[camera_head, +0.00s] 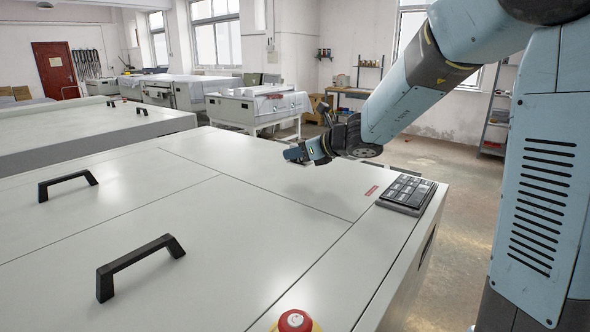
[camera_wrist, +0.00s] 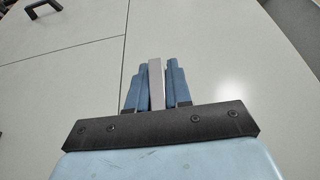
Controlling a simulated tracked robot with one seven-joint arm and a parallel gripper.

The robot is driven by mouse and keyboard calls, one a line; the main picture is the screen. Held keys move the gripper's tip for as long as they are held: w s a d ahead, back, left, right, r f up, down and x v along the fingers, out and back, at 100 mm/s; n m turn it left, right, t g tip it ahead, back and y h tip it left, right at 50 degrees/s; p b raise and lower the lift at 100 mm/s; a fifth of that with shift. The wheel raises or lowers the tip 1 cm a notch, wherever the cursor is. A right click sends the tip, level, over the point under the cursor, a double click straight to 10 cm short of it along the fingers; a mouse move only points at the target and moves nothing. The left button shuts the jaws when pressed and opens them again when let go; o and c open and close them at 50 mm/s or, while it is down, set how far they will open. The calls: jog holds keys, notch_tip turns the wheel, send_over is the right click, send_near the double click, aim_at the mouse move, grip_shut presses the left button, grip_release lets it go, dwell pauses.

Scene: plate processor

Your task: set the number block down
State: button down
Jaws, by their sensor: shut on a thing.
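My gripper (camera_head: 300,153) hangs over the white machine top in the head view, its blue fingers tilted toward the left. In the wrist view the two blue fingers (camera_wrist: 156,88) are shut on the number block (camera_wrist: 156,84), which shows as a narrow pale grey strip between them. Its faces and any number on it are hidden. I cannot make the block out clearly in the head view. The gripper looks to be above the surface, but the exact gap is hard to tell.
The white machine top (camera_head: 240,225) is broad and mostly clear. A black keypad (camera_head: 407,192) sits near its right edge beside a small red label (camera_head: 371,190). Two black handles (camera_head: 140,262) stand up at left. A red emergency button (camera_head: 295,320) is at the front.

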aim_at(297, 178)
jog(key=shift+w+d+f, duration=0.15)
jog(key=shift+w+f, duration=0.8)
jog(key=shift+f, duration=0.2)
jog(key=shift+w+f, duration=0.15)
jog(key=shift+f, duration=1.5)
jog(key=shift+f, duration=0.1)
jog(key=c, duration=1)
grip_release()
jog(key=shift+c, duration=0.2)
jog(key=shift+d, duration=0.1)
